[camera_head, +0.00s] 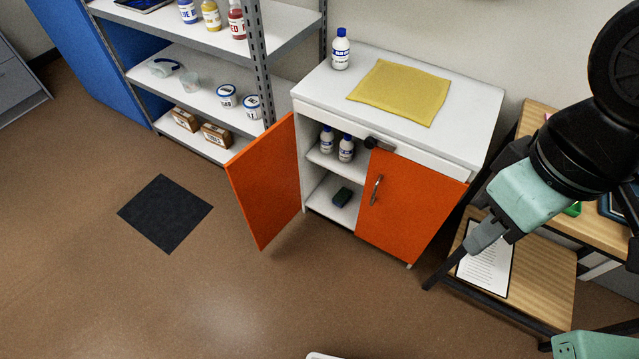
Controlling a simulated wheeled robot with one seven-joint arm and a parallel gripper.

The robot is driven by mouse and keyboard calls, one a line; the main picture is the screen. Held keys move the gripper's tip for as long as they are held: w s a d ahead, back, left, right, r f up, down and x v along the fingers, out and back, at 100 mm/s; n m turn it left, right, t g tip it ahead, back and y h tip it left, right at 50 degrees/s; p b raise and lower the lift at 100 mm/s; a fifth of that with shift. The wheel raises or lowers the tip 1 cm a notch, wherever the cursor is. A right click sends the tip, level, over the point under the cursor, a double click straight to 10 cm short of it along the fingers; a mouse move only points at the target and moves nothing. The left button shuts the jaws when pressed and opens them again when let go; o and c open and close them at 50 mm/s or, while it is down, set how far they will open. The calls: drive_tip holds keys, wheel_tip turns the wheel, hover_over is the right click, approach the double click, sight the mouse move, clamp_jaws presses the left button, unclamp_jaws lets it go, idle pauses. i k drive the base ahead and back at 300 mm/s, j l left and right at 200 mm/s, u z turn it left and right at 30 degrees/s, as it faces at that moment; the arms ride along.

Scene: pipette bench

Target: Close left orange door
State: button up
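The left orange door (265,182) stands wide open, swung out to the left from the left edge of the white cabinet (312,98). Its handle is not visible from here. The right orange door (405,205) is closed, with a metal handle (376,190) near its left edge. My gripper (471,246) is at the right, in front of the wooden shelf unit and well apart from the left door. It points down and to the left. I see nothing held in it, but its finger gap does not show clearly.
The open half holds white bottles (346,149) and a dark sponge-like item (342,196). A black knob-like piece (380,143) juts out above the doors. A grey shelving rack (215,88) stands close behind the open door. Floor in front is clear around a dark mat (166,212).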

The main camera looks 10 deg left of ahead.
sight(264, 178)
drive_tip(key=j+z, duration=0.4)
drive_tip(key=i+j+z, duration=0.1)
drive_tip(key=j+z, duration=0.65)
drive_tip(key=k+j, duration=0.1)
drive_tip(key=j, duration=0.4)
drive_tip(key=k+j, duration=0.1)
drive_tip(key=j, duration=0.4)
drive_tip(key=k+j, duration=0.1)
drive_tip(key=j, duration=0.9)
drive_tip(key=k+j, duration=0.15)
drive_tip(key=j, duration=0.35)
drive_tip(key=k+j, duration=0.1)
drive_tip(key=j, duration=0.4)
drive_tip(key=k+j, duration=0.1)
drive_tip(key=j, duration=0.4)
drive_tip(key=l+u, duration=0.15)
drive_tip(key=u, duration=1.15)
drive_tip(key=k+l+u, duration=0.25)
drive_tip(key=k, duration=0.25)
drive_tip(key=j, duration=0.1)
